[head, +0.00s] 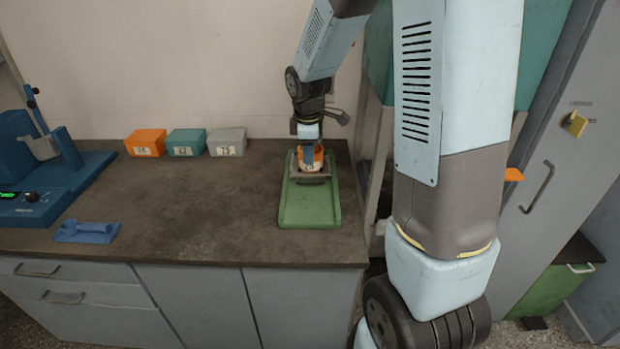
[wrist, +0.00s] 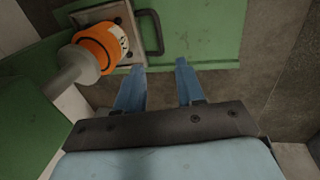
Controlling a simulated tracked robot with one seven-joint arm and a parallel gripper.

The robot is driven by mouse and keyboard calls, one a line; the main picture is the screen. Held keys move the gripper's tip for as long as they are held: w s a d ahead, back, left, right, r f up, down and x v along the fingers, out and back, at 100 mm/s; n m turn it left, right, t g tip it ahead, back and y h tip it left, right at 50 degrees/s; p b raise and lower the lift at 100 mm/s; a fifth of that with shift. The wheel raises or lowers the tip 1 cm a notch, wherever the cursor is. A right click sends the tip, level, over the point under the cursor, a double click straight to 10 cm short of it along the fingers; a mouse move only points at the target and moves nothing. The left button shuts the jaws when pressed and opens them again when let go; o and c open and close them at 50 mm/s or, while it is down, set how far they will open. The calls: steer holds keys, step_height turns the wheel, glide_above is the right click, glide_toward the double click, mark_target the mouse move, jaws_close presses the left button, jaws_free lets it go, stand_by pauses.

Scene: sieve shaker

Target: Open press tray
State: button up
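The press stands on the counter with a green base (head: 310,210); its green surface (wrist: 205,30) also shows in the wrist view. A grey metal plate (wrist: 105,15), which looks like the press tray, lies on it with a dark U-shaped handle (wrist: 159,32) at its right edge. An orange labelled cylinder (wrist: 100,47) with a grey stem sits over the plate; it also shows in the head view (head: 300,168). My gripper (wrist: 160,65) is open and empty, its blue fingertips just short of the handle. In the head view my gripper (head: 308,157) overlaps the cylinder.
Orange (head: 146,143), teal (head: 186,142) and grey (head: 227,142) boxes stand along the wall. A blue machine (head: 40,180) is at the left, with a blue holder (head: 87,232) beside it. The middle of the counter (head: 190,205) is clear.

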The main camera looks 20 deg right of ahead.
mark_target(309, 184)
steer(key=f, duration=0.3)
steer(key=w+f, duration=0.1)
steer(key=f, duration=0.3)
steer(key=w+f, duration=0.1)
steer(key=f, duration=0.3)
steer(key=shift+d+f, duration=0.15)
steer(key=shift+d, duration=0.2)
steer(key=shift+c, duration=0.4)
jaws_close()
